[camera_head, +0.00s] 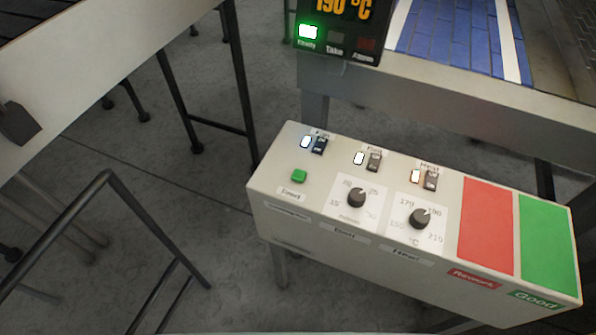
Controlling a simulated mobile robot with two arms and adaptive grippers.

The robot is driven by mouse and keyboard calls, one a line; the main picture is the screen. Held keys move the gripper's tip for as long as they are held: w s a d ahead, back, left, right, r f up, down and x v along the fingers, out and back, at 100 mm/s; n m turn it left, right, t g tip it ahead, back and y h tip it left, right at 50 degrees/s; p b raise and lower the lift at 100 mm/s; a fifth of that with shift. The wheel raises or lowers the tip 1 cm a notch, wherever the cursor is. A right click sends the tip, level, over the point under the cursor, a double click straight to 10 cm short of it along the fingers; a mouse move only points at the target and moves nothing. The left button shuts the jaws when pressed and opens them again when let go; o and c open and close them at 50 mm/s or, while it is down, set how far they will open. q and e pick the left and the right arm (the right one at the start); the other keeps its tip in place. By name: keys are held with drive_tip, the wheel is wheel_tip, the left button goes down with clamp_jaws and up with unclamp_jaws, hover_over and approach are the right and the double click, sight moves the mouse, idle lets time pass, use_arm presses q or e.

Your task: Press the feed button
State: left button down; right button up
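Nothing touches or covers the button. Neither of my grippers can be made out in the head view.
The box also carries several switches with lit lamps, two black knobs (357,198) (419,218), and red (487,225) and green (549,247) panels. A display (343,22) reads 190 °C. A blue conveyor belt (450,33) lies behind; a dark rail (107,176) stands left.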

clamp_jaws()
drive_tip(key=shift+s+a, duration=0.1)
idle(1.1)
